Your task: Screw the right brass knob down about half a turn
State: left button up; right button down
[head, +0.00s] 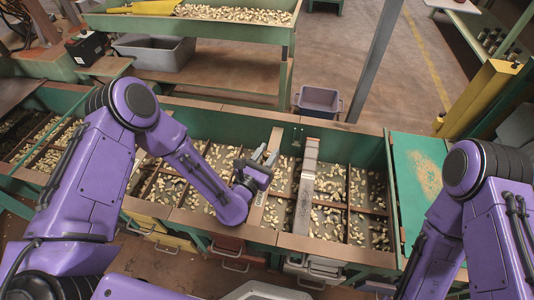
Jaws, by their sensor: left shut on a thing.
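My left gripper (266,155) reaches in from the left over the middle of the green hopper trough (369,146). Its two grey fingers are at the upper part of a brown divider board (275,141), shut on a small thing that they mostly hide. From its place this appears to be the brass knob, but its shape and turn cannot be made out. My right arm is at the right side, and its gripper is out of view.
Nuts lie in the trough's compartments on both sides. A metal-faced bar (304,205) stands close to the right of my left gripper. A green panel (418,180) is at the right. A grey-purple bin (319,101) stands behind the trough, and open floor lies beyond.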

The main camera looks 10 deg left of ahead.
pick_arm(q)
jog(key=o, duration=0.9)
jog(key=v, duration=1)
jog(key=shift+s, duration=0.25)
